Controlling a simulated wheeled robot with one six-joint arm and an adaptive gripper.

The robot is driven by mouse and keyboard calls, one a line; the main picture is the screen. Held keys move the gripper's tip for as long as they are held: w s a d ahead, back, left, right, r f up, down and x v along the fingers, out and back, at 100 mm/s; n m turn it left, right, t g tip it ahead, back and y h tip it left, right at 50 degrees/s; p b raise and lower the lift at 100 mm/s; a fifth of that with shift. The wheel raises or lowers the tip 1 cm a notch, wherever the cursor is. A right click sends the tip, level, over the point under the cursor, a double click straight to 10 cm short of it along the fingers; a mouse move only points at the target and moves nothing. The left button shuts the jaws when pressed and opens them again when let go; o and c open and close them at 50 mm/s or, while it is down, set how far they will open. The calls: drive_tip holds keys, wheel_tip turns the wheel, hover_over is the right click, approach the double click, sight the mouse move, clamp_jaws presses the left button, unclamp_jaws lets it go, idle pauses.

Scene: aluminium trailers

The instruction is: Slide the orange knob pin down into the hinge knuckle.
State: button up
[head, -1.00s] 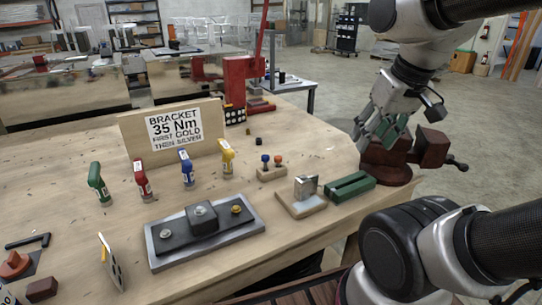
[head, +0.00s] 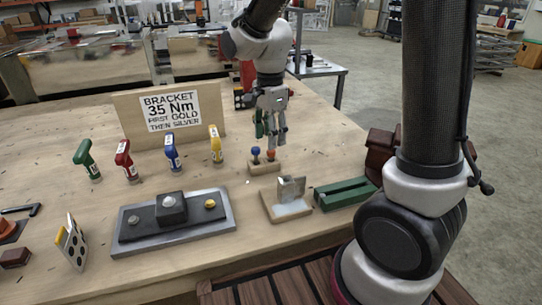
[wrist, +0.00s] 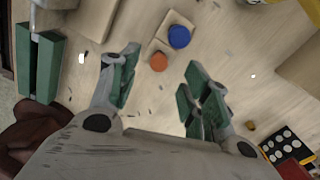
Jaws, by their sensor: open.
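My gripper (head: 270,134) is open and empty, its green-padded fingers pointing down just behind and above the small wooden pin block (head: 264,167). The orange knob pin (head: 271,153) stands in that block, to the right of the blue knob pin (head: 255,153). In the wrist view the orange knob (wrist: 158,62) lies between and beyond the fingertips, with the blue knob (wrist: 179,37) farther up; neither is touched. The hinge (head: 291,190) is a grey metal plate upright on a wooden base, in front and to the right of the block. Its knuckle bore cannot be made out.
A green slotted block (head: 345,192) lies to the right of the hinge base. A grey bracket fixture (head: 173,222) and several coloured drivers (head: 172,152) stand to the left. A sign board (head: 172,108) stands behind the drivers. A dark red vise (head: 381,150) is at the right edge.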

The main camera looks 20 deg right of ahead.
sight(271, 159)
wheel_tip(271, 159, down, 5)
drive_tip(key=shift+d+r, duration=0.1)
drive_tip(key=shift+r, duration=0.1)
drive_tip(key=c, duration=1)
